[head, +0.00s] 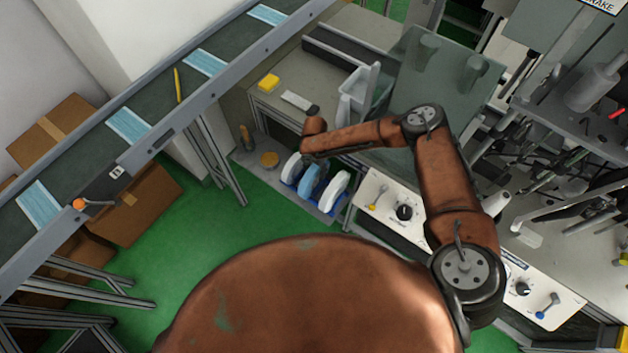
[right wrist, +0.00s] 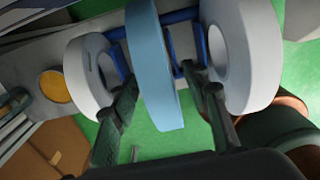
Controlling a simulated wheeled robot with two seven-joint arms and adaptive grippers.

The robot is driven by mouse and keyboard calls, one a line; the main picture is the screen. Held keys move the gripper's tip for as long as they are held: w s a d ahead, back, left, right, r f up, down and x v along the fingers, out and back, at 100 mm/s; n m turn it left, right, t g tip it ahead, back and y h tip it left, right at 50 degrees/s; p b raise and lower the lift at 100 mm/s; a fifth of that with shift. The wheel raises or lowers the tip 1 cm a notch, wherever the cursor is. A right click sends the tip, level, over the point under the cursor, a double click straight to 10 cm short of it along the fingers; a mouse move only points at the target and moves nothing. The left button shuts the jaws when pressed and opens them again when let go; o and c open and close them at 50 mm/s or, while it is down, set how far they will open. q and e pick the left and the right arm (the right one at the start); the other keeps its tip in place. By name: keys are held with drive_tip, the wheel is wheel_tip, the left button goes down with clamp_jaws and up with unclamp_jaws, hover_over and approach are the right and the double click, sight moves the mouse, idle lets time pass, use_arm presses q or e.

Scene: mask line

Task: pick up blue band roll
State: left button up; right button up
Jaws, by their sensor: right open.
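The blue band roll (head: 310,181) stands on edge in a low rack below the bench, between two white rolls (head: 335,191). In the right wrist view the blue roll (right wrist: 152,65) hangs between the fingers of my right gripper (right wrist: 170,92). The fingers are open, one on each side of it, with visible space beside the roll; I see no grip on it. In the head view my right wrist is just above the rolls and hides the gripper's fingers. My left gripper is not in view.
White rolls flank the fingers closely at left (right wrist: 84,75) and right (right wrist: 246,60). Blue rack bars (right wrist: 182,18) run behind the rolls. A conveyor (head: 160,118) with blue masks crosses the upper left. Green floor (head: 230,220) lies clear left of the rack.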

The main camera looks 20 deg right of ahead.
drive_tip(key=shift+f, duration=0.5)
drive_tip(key=shift+r, duration=0.15)
drive_tip(key=c, duration=1.1)
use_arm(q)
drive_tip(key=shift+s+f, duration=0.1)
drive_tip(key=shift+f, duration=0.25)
use_arm(e)
clamp_jaws()
